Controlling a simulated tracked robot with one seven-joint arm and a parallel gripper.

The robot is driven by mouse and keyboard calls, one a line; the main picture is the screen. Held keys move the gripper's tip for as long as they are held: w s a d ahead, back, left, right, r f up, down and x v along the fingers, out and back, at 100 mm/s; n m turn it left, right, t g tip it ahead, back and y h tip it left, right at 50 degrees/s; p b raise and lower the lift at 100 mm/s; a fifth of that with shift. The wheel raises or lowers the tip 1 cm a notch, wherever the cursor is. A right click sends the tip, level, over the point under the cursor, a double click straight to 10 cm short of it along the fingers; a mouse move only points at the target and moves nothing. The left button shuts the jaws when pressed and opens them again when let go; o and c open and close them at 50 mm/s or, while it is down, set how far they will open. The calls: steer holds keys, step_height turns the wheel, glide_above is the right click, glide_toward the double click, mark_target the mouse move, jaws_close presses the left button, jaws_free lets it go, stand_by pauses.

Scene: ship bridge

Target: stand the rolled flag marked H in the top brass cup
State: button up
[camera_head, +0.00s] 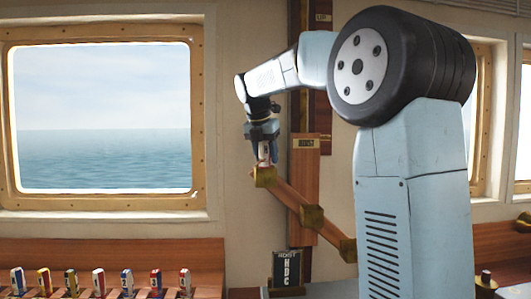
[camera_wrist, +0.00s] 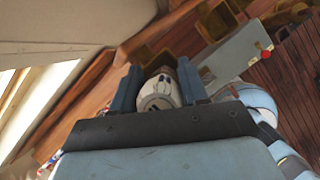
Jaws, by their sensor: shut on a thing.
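My gripper (camera_head: 265,157) is shut on a rolled flag, directly above the top brass cup (camera_head: 264,177). The flag is pale and upright in the head view, with its lower end at the cup's rim; I cannot tell how far inside it is. In the wrist view the flag's white end (camera_wrist: 158,92) sits between my two blue fingers and bears a dark mark I cannot read surely. A brass cup edge (camera_wrist: 144,55) shows just beyond it. The middle cup (camera_head: 311,215) and lowest cup (camera_head: 347,249) look empty.
The cups sit on a slanting wooden rail (camera_head: 288,196). A dark sign reading HOIST, H, D, C (camera_head: 287,268) stands below. Several rolled flags (camera_head: 98,281) stand in a wooden rack at lower left. A window (camera_head: 103,118) is behind.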

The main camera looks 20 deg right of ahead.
stand_by(0.3)
steer(key=o, duration=1.2)
steer(key=shift+c, duration=0.2)
steer(key=v, duration=1.3)
steer(key=shift+r, duration=0.25)
steer(key=shift+s+a, duration=0.15)
steer(key=shift+s, duration=0.05)
